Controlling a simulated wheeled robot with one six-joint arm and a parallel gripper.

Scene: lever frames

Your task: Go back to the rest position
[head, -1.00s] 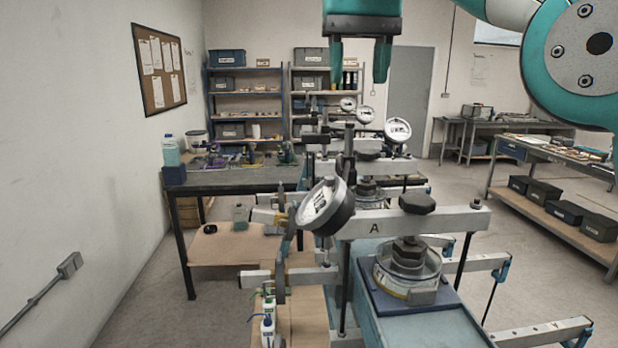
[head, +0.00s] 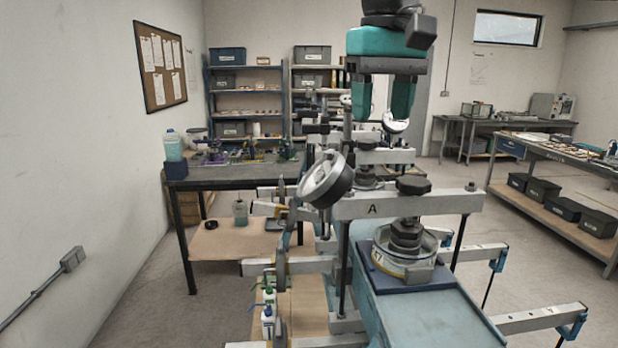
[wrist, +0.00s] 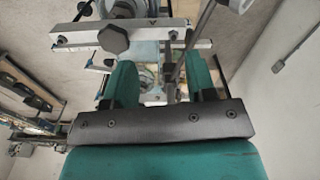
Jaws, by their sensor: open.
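My gripper (head: 388,112) has two green fingers pointing down and shows in the upper middle of the head view. It is open, with a gap between the fingers and nothing held. It hangs above and appears behind the lever frame marked A (head: 405,204), with a dial gauge (head: 396,122) seen behind the right finger. In the wrist view the fingers (wrist: 163,85) stand apart in front of the frame's bar (wrist: 150,35) and its dark knob (wrist: 113,38).
A dark workbench (head: 235,175) stands left, another bench (head: 560,155) right. Shelves (head: 245,100) line the back wall.

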